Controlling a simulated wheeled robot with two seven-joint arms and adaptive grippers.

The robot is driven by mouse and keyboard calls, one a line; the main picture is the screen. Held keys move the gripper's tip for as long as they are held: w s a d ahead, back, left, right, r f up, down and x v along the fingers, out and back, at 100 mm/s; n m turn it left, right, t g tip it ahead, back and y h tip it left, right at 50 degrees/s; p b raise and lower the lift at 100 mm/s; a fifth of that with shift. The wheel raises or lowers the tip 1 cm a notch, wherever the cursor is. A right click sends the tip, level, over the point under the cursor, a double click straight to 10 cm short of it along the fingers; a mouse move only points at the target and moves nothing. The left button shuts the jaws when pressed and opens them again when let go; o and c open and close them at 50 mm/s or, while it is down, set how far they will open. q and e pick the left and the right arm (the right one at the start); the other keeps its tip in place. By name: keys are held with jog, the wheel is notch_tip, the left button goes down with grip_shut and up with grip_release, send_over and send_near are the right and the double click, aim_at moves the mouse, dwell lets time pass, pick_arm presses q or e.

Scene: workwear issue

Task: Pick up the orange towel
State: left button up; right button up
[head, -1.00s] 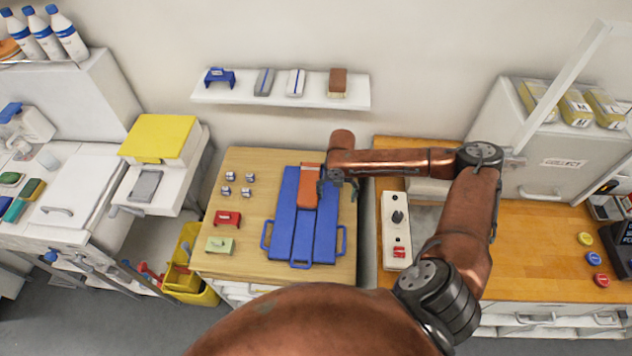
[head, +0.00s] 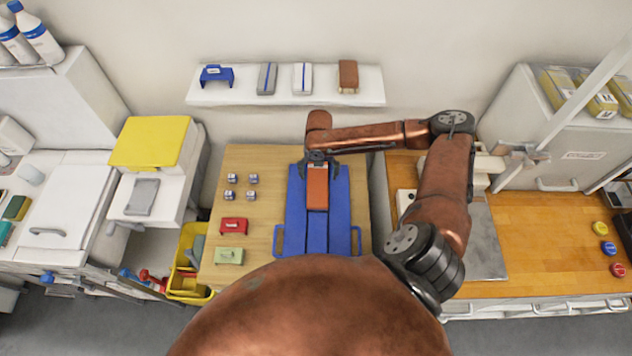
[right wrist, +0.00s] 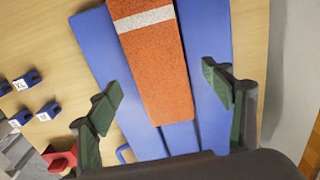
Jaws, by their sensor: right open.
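The orange towel (head: 317,190) lies folded, long and narrow, on the blue folding board (head: 340,215) on the wooden table. In the right wrist view the towel (right wrist: 160,75) shows a pale stripe across it and runs between the fingers. My right gripper (head: 319,168) is above the towel's far end in the head view. In the right wrist view its open green-padded fingers (right wrist: 165,98) stand one on each side of the towel, apart from it. The towel's far end is partly hidden by the gripper in the head view. My left gripper is not in view.
Small blue-and-white clips (head: 231,178), a red block (head: 233,226) and a green block (head: 229,256) sit left of the board. A wall shelf (head: 220,97) with several items is behind. A wooden counter (head: 540,235) stands to the right.

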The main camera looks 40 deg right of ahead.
aim_at(318, 181)
notch_tip(318, 181, down, 4)
jog(key=shift+r, duration=0.1)
jog(key=shift+f, duration=0.65)
jog(key=c, duration=0.7)
jog(key=shift+w, duration=0.1)
jog(key=c, duration=0.6)
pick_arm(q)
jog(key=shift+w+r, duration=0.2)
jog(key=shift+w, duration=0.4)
pick_arm(e)
jog(key=shift+o, duration=0.2)
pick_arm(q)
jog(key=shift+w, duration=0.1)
